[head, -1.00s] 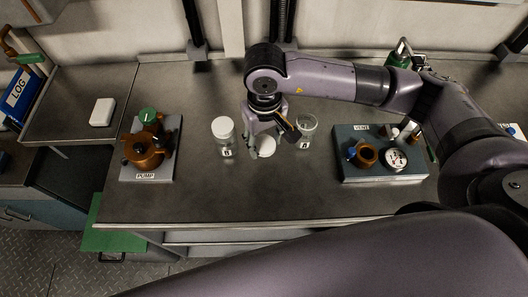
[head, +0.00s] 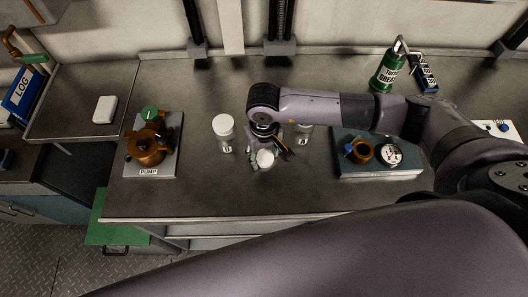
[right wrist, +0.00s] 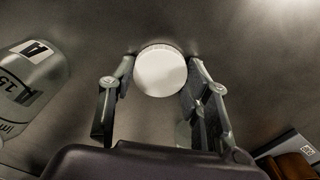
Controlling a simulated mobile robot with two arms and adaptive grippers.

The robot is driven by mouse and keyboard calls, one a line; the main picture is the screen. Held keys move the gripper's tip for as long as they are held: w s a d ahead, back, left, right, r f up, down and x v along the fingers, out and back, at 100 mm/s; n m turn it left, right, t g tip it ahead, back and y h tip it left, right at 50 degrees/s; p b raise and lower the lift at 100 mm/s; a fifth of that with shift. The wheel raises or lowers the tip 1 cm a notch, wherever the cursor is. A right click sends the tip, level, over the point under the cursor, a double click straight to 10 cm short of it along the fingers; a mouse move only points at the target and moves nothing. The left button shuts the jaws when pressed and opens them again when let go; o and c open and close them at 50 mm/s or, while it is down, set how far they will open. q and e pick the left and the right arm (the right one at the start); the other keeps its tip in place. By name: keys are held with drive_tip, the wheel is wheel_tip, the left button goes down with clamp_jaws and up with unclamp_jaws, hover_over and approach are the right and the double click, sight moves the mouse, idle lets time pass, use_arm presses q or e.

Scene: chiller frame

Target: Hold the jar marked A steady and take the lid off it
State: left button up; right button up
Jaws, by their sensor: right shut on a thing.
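My right gripper (head: 265,160) is shut on a white round lid (head: 266,158), over the counter in front of the two jars. In the right wrist view the lid (right wrist: 160,71) sits between the fingertips. The jar marked A (head: 303,139) stands to the right of the gripper, partly hidden behind my right arm, its top covered from sight. The same jar (right wrist: 33,75) shows at the left of the right wrist view, apart from the fingers. I cannot tell the small gap between lid and counter. My left gripper is out of view.
A second white-lidded jar (head: 225,136) stands left of the gripper. A pump unit (head: 149,160) is farther left, and a blue-grey unit (head: 350,175) with a gauge is at the right. A green bottle (head: 387,75) stands behind. The counter's front middle is clear.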

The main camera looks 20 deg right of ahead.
drive_tip(key=o, duration=1.3)
drive_tip(key=shift+f, duration=0.1)
